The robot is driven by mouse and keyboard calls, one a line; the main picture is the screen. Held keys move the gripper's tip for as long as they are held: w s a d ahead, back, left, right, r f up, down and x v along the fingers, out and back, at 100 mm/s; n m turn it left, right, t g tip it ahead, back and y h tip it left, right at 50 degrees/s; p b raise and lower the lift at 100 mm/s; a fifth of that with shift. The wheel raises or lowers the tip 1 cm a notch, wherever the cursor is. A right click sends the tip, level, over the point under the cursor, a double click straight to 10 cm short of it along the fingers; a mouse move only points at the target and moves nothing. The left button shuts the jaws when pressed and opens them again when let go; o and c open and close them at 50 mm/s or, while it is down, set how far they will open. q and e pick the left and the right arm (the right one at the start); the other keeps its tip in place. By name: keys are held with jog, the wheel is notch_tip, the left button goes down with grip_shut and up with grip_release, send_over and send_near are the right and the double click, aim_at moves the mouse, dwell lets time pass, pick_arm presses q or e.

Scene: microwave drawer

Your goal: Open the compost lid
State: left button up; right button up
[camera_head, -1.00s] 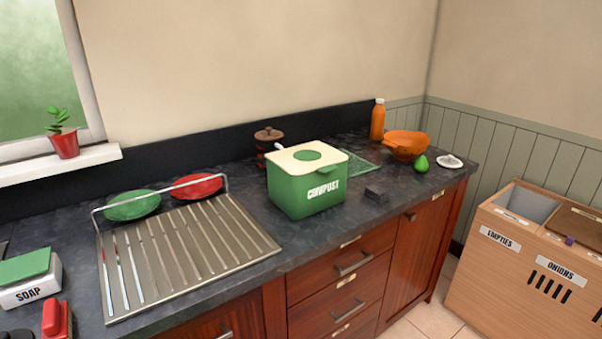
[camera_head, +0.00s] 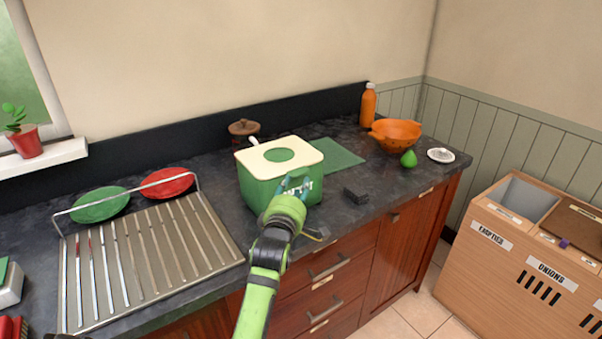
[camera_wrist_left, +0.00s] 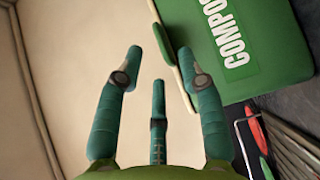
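The compost box (camera_head: 262,190) is green with a cream lid (camera_head: 310,152) that lies shut on top. The right gripper is in neither view.
A dish rack (camera_head: 150,255) with green and red plates is left of the box. A lidded brown jar (camera_head: 243,128) stands behind it. A small dark block (camera_head: 356,195), orange colander (camera_head: 396,134), green pear-like item (camera_head: 408,159) and orange bottle (camera_head: 368,105) are to the right.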

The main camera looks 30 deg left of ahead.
aim_at(301, 172)
pick_arm(q)
jog(key=p+x, duration=0.1)
jog(key=x, duration=0.5)
jog(key=shift+w+r+p, duration=0.1)
jog(key=shift+r+p, duration=0.05)
jog(key=shift+p, duration=0.15)
jog(key=shift+w+a, duration=0.15)
jog(key=shift+w, duration=0.2)
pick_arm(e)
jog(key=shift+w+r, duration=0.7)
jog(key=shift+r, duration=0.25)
pick_arm(q)
grip_shut()
